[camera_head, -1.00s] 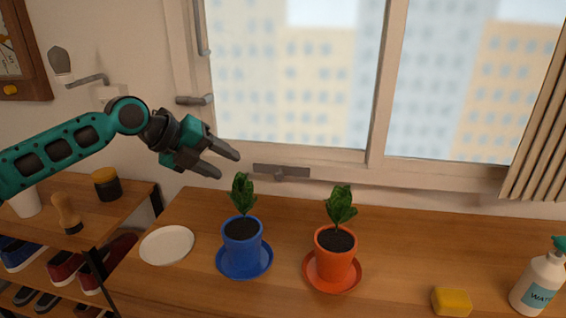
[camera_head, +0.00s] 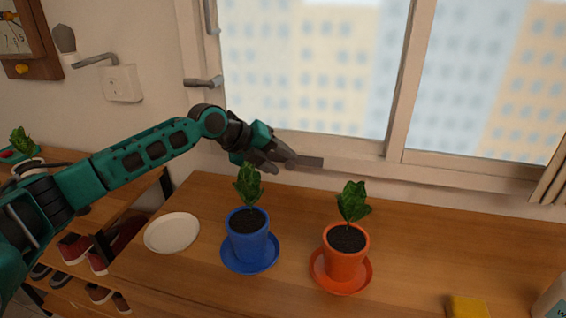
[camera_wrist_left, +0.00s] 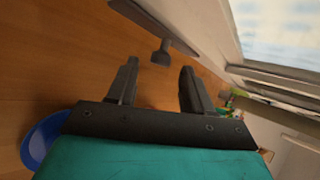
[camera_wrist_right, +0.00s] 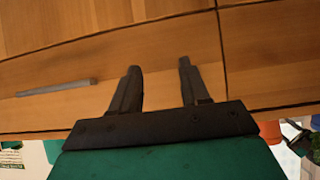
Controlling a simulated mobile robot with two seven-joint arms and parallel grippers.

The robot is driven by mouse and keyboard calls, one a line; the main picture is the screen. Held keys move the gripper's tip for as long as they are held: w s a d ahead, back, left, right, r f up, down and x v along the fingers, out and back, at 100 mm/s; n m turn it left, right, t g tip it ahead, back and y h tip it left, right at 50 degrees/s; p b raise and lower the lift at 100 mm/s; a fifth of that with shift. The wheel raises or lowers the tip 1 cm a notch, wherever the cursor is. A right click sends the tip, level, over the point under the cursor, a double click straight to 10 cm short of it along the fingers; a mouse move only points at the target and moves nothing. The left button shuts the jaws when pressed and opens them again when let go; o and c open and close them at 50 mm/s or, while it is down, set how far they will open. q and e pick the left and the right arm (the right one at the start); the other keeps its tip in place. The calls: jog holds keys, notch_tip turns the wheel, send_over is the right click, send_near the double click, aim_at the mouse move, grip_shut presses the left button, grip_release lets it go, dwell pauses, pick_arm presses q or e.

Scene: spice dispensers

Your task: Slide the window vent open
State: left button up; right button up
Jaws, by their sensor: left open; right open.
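The window vent (camera_head: 310,162) is a grey strip on the lower window frame, partly hidden behind my left gripper in the head view. In the left wrist view the grey vent strip (camera_wrist_left: 150,22) shows with a small knob (camera_wrist_left: 161,52) sticking out from it. My left gripper (camera_head: 277,163) is open and empty, in front of the strip. In the left wrist view the knob lies just beyond the gap between the left fingertips (camera_wrist_left: 159,70); I see no contact. My right gripper (camera_wrist_right: 159,66) is open and empty, facing a wooden front with a grey handle.
A blue pot (camera_head: 249,238) with a plant stands just below my left gripper, and an orange pot (camera_head: 345,255) stands to its right. A white plate (camera_head: 172,232) lies at left. A yellow sponge (camera_head: 468,308) is at the front right.

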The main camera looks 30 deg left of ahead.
pick_arm(q)
jog(key=shift+x, duration=0.95)
grip_shut()
